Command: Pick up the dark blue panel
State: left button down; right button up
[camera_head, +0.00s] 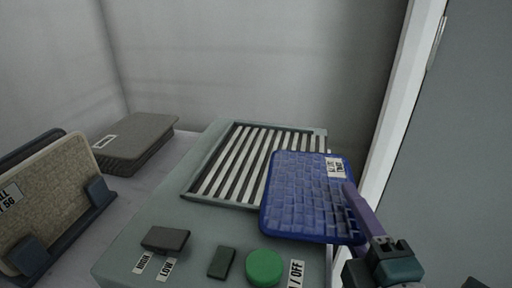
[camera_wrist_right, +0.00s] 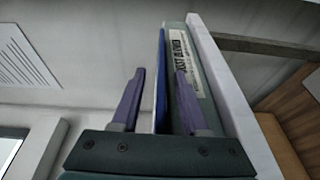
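The dark blue panel (camera_head: 308,200) has a brick-like texture and a white label near its upper right corner. In the head view it is tilted over the right part of the grey-green machine; what supports it cannot be told. In the right wrist view the blue panel (camera_wrist_right: 161,85) shows edge-on as a thin strip. My left gripper is not in view.
The machine has a slatted grille (camera_head: 245,160), a green button (camera_head: 264,267) and dark switches (camera_head: 166,239). A stack of grey panels (camera_head: 135,140) lies at left. A rack (camera_head: 70,235) holds a beige panel (camera_head: 50,195) and a dark one. A white post (camera_head: 405,90) rises at right.

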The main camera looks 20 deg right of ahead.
grip_shut()
jog(key=shift+r, duration=0.1)
dwell(0.5)
